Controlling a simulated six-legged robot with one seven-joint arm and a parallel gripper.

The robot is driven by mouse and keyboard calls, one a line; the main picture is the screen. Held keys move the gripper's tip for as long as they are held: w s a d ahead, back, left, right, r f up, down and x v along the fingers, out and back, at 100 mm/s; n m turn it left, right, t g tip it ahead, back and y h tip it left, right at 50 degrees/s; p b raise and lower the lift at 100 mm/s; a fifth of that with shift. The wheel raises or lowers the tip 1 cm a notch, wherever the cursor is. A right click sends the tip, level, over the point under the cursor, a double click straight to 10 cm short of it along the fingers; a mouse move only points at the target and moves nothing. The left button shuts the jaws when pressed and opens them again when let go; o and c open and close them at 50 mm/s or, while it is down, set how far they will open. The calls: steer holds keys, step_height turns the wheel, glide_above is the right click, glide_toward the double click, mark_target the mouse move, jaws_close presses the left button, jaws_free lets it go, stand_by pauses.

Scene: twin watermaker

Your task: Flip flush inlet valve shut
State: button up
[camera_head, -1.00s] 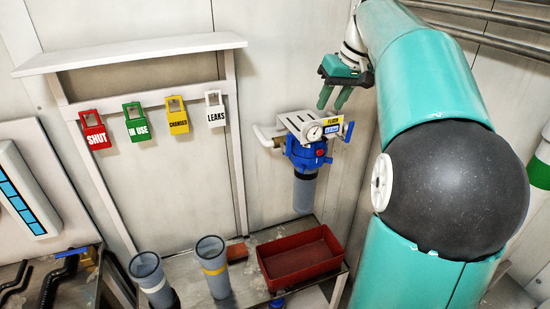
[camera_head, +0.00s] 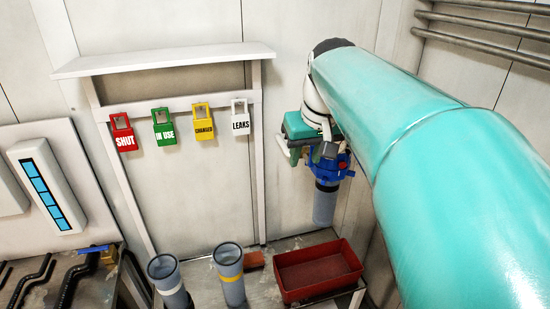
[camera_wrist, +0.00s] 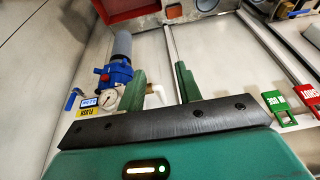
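The flush filter unit has a blue head (camera_head: 328,168) and a grey canister (camera_head: 324,204) on the back wall. My gripper (camera_head: 313,150) and arm cover much of its upper part in the head view. In the wrist view the unit appears upside down, with its blue head (camera_wrist: 115,76), round gauge (camera_wrist: 108,98) and yellow flush label (camera_wrist: 84,113). A small blue lever (camera_wrist: 72,100) shows at the unit's side. A white elbow pipe (camera_wrist: 155,91) shows between my gripper's green fingers (camera_wrist: 162,76), which are apart with nothing held. I cannot tell whether they touch anything.
A white wall rack holds red (camera_head: 123,133), green (camera_head: 164,128), yellow (camera_head: 203,122) and white (camera_head: 240,118) tags. Below are a red tray (camera_head: 318,271) and two grey cups (camera_head: 229,274). A brass valve with another blue handle (camera_head: 82,250) is at lower left.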

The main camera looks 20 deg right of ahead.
steer(key=shift+s+a+f, duration=0.45)
steer(key=shift+s+a, duration=0.15)
steer(key=shift+a, duration=0.15)
steer(key=shift+s+a+f, duration=0.4)
steer(key=shift+s+a, duration=0.15)
steer(key=shift+a, duration=0.15)
